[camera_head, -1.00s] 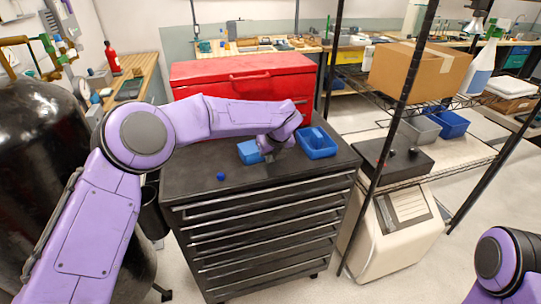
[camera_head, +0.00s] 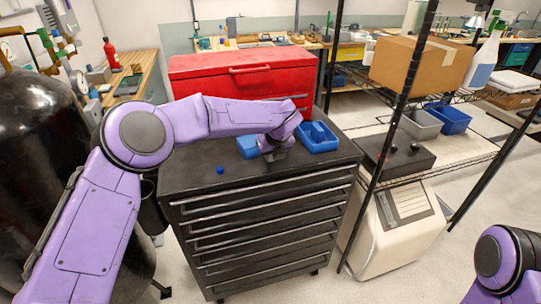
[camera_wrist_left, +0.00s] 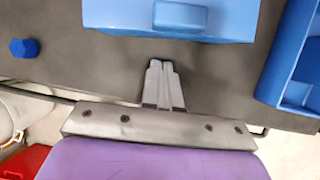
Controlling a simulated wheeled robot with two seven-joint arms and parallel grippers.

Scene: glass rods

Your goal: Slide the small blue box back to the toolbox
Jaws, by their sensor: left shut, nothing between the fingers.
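The small blue box (camera_head: 248,147) sits on the black cabinet top, in front of the red toolbox (camera_head: 240,68). My left arm covers the space between them in the head view, so I cannot tell if they touch. In the left wrist view the box (camera_wrist_left: 120,17) spans the top edge. My left gripper (camera_head: 270,155) is just in front of the box, low over the cabinet top. Its fingertips (camera_wrist_left: 161,64) are shut and empty, pointing at the box's near side with a small gap visible. My right gripper is out of view.
A blue compartment tray (camera_head: 318,137) stands right of the box. A small blue hexagonal piece (camera_head: 220,170) lies to the left on the cabinet top (camera_head: 200,183). The front strip of the top is otherwise clear. A wire shelf with a cardboard box (camera_head: 420,66) stands at the right.

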